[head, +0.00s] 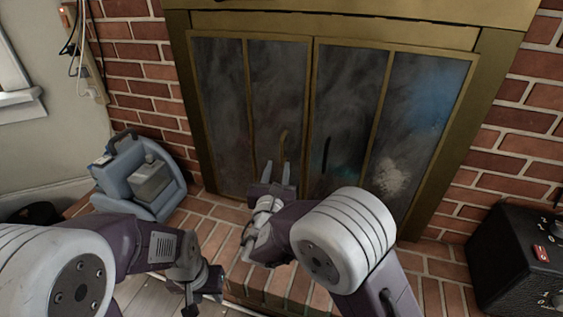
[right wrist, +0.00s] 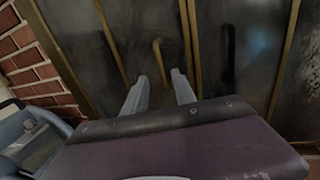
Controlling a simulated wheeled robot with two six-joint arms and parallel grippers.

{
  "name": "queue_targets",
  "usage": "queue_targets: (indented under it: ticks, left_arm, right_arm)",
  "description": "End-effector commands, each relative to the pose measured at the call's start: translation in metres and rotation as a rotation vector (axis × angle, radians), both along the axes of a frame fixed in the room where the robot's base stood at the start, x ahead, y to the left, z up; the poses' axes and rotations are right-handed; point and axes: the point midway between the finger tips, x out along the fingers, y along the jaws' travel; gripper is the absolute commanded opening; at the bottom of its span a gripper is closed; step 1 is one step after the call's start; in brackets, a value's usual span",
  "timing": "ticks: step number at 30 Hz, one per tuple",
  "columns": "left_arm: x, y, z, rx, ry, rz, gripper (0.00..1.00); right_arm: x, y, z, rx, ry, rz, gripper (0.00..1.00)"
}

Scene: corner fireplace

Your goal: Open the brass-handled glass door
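The glass door with the brass handle (head: 283,145) is the left folding pair of dark, smudged panes (head: 222,105) in a brass frame. It looks closed. The brass handle is a slim upright bar near the middle seam, and it also shows in the right wrist view (right wrist: 158,62). My right gripper (head: 277,172) is open and empty, its two fingers apart and pointing at the door just below the handle. In the wrist view its fingers (right wrist: 160,88) stand either side of the handle's line, short of it. My left gripper (head: 197,285) is low at left, away from the door; its fingers are unclear.
The right door has a black handle (head: 326,153). A blue machine (head: 138,178) stands on the brick hearth (head: 215,211) at left. A black amplifier-like box (head: 513,258) stands at right. Brick walls flank the fireplace.

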Motion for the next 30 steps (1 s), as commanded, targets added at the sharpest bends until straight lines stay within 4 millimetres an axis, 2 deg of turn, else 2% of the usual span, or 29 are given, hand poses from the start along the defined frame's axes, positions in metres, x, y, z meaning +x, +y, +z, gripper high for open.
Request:
queue_targets:
  ticks: [4,9,15,25,26,27,29,30]
  left_arm:
    - [0.0,0.0,-0.011,0.0,-0.001,0.0,0.36]
    - [0.0,0.0,-0.031,0.0,0.0,0.0,0.36]
    - [0.0,0.0,-0.043,0.0,0.0,0.0,0.36]
    - [0.0,0.0,-0.044,0.0,0.0,0.0,0.36]
    - [0.0,0.0,-0.044,0.0,0.0,0.0,0.36]
    - [0.0,0.0,-0.044,0.0,0.0,0.0,0.36]
    - [0.0,0.0,-0.044,0.0,0.0,0.0,0.36]
    - [0.0,0.0,-0.044,0.0,0.0,0.0,0.36]
  right_arm:
    - [0.016,-0.003,-0.002,0.004,-0.002,-0.005,0.32]
    - [0.052,-0.008,-0.004,0.004,-0.002,-0.005,0.32]
    - [0.083,-0.011,-0.002,0.002,0.0,-0.003,0.32]
    - [0.09,-0.012,0.002,0.001,0.001,-0.001,0.32]
    - [0.09,-0.012,0.002,0.001,0.001,-0.001,0.27]
    - [0.09,-0.012,0.002,0.001,0.001,-0.001,0.16]
    - [0.09,-0.012,0.002,0.001,0.001,-0.001,0.0]
    - [0.09,-0.012,0.002,0.001,0.001,-0.001,0.0]
